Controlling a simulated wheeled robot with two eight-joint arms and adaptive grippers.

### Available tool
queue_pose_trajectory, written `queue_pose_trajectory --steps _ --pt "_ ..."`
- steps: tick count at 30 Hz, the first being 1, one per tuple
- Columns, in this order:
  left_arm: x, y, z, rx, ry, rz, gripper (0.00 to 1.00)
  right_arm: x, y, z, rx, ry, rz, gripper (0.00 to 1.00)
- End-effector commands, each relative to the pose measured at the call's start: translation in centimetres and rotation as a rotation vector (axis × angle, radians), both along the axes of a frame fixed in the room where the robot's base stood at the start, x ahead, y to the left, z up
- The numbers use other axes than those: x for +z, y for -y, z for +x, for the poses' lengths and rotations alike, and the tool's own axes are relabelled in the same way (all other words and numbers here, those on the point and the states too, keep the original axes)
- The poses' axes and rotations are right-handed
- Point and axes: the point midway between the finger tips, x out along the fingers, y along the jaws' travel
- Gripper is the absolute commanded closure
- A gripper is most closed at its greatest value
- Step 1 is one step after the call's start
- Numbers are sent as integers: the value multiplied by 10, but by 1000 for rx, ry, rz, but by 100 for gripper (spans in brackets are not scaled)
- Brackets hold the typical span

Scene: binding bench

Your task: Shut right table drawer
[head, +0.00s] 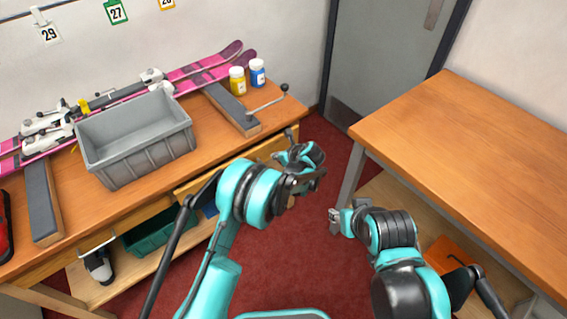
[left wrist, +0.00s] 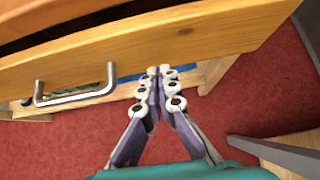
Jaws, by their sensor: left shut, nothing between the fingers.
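The right table drawer (head: 238,162) is under the right part of the workbench, and its front stands out from the bench edge. In the left wrist view, the drawer front (left wrist: 200,42) crosses the top, with a dark gap behind its upper edge and a metal handle (left wrist: 75,95) at left. My left gripper (left wrist: 160,72) is shut and empty, its fingertips close to the lower part of the front; I cannot tell whether they touch. In the head view, my left gripper (head: 308,182) is beside the drawer's right end. My right gripper (head: 335,217) is over the floor, away from the drawer.
The workbench (head: 222,131) holds a grey bin (head: 137,145), pink skis (head: 205,66) and two small bottles (head: 257,72). A green crate (head: 160,236) sits on the lower shelf. Another wooden table (head: 480,130) stands at right. Red floor (head: 325,160) lies between the tables.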

Motion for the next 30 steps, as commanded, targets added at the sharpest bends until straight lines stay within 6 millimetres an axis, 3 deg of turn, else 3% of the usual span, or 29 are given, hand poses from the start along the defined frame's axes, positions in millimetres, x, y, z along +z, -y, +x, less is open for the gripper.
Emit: queue_pose_trajectory --steps 5,18,27,30 --pt "0 -7 11 0 0 0 100 -6 0 0 0 0 0 60" --pt "1 -10 15 0 0 0 100 -6 0 0 0 0 0 60" --pt "1 -36 53 3 0 0 100 -6 0 0 0 0 0 60" --pt "1 -38 56 -1 1 0 100 -6 0 0 0 0 0 60"
